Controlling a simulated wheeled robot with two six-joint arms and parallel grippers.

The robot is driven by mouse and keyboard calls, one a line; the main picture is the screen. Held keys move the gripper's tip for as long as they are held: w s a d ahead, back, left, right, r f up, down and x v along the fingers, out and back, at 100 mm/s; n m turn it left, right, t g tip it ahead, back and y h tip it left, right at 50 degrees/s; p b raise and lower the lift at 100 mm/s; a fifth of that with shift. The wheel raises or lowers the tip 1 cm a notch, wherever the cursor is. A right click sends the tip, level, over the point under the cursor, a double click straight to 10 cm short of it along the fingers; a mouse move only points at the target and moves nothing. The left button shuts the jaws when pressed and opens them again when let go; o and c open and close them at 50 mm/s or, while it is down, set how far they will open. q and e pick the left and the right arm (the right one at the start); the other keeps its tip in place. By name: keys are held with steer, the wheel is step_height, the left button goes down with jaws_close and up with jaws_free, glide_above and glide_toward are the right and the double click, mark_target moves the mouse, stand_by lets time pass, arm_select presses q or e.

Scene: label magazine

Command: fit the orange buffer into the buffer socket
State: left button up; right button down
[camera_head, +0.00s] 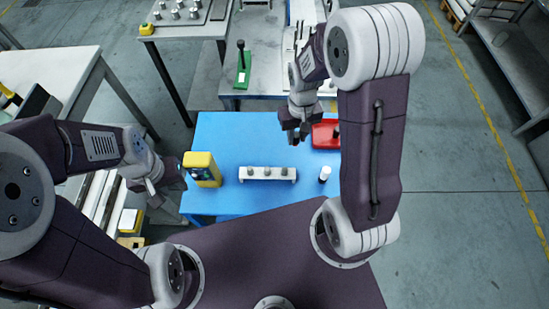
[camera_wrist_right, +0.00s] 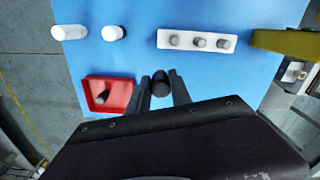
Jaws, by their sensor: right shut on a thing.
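My right gripper (camera_head: 294,134) is over the far part of the blue table in the head view. In the right wrist view its fingers (camera_wrist_right: 161,90) are shut on a dark round-ended cylinder (camera_wrist_right: 161,76). No orange shows on this cylinder from here, and I cannot tell whether it is the buffer. No clearly orange buffer and no certain buffer socket can be made out. My left gripper (camera_head: 174,176) is at the table's left edge beside a yellow box (camera_head: 205,161); its fingers are too small and dark to read.
A red tray (camera_head: 318,143) with a dark peg lies right of my right gripper in the head view. A white block (camera_head: 256,180) with three grey pegs stands nearer. White cylinders (camera_wrist_right: 68,33) stand on the blue table (camera_head: 229,130). The table's middle is clear.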

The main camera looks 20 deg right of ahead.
step_height(320, 180, down, 6)
steer(key=b, duration=0.4)
steer(key=shift+s+r+b, duration=0.1)
steer(key=shift+b, duration=0.25)
steer(key=shift+r, duration=0.1)
steer(key=s+d+m+b, duration=0.25)
steer(key=s+m, duration=0.35)
steer(key=s, duration=0.3)
glide_toward(286, 165)
steer(key=shift+s, duration=0.15)
step_height(286, 165, down, 4)
steer(key=shift+r, duration=0.25)
steer(key=shift+f, duration=0.45)
